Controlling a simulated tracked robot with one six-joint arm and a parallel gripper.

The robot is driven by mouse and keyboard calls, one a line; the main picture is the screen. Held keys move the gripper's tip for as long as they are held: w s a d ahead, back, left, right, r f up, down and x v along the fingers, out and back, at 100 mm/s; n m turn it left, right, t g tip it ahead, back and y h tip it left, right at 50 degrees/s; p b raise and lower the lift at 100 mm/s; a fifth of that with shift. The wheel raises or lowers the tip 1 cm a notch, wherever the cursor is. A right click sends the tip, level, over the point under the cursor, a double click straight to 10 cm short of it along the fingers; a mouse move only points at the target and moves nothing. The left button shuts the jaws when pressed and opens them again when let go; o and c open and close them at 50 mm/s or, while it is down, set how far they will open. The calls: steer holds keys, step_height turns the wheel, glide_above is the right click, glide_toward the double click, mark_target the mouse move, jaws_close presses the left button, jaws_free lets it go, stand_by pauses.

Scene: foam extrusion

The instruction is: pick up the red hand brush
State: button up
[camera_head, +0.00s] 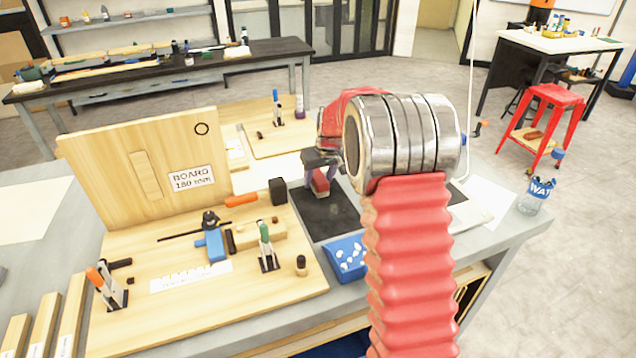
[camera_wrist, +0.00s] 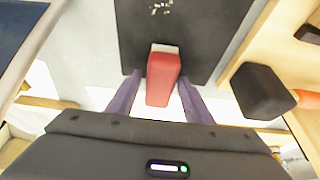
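The red hand brush (camera_wrist: 163,78) lies on a dark mat (camera_wrist: 215,25) and has a pale strip at its far end. In the wrist view it sits between the two purple fingers of my gripper (camera_wrist: 160,77). The fingers are open, one on each side, with a small gap at the left and a narrower one at the right. In the head view my gripper (camera_head: 321,176) is over the mat, and part of the red brush (camera_head: 320,183) shows below it. My arm hides the right part of the mat there.
A black mallet head (camera_wrist: 262,90) is close to the right of my gripper. In the head view, a blue tray with white pieces (camera_head: 347,258) stands in front of the mat. An upright wooden board (camera_head: 105,150) and tools on a wooden base are at left.

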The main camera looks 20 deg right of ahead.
mark_target(319, 177)
steer(key=c, duration=1)
steer(key=shift+c, duration=0.2)
step_height(319, 177, up, 10)
stand_by(0.4)
steer(key=o, duration=0.6)
steer(key=c, duration=0.5)
steer(key=shift+c, duration=0.2)
steer(key=shift+s, duration=0.15)
